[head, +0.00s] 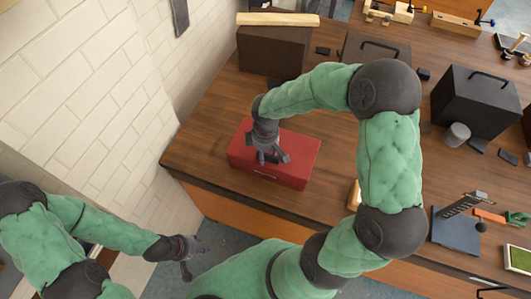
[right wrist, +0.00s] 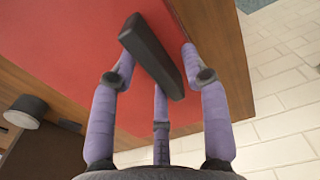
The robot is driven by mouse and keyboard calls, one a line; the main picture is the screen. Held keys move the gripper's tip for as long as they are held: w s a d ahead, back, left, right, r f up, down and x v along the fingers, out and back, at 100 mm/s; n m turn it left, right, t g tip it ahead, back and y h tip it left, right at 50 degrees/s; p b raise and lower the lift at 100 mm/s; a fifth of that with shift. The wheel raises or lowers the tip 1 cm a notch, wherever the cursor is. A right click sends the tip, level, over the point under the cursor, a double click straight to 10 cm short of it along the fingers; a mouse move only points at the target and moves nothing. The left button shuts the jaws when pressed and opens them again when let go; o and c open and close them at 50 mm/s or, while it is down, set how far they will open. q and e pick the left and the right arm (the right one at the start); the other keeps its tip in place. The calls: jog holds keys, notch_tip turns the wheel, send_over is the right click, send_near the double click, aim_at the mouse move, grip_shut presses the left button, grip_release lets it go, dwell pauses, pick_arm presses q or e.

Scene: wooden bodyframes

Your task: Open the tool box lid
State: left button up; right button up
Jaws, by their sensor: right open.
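The red tool box (head: 300,158) stands on the wooden table near its front left edge, and its lid looks shut. My right gripper (head: 270,157) is over the lid, pointing down. In the right wrist view the red lid (right wrist: 75,40) fills much of the picture. A black bar handle (right wrist: 150,55) lies slanted across it, between the spread fingers of my right gripper (right wrist: 158,68). I cannot tell whether the fingers touch the handle. My left gripper (head: 190,258) is off the table at the lower left, empty, with its fingers apart.
A dark box (head: 272,52) with a pale wooden strip on it stands behind the tool box. A black case (head: 474,102) with a handle and a grey cylinder (head: 456,136) are at the right. A white brick wall (head: 85,85) rises at the left. The table left of the tool box is clear.

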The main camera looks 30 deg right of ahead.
grip_shut()
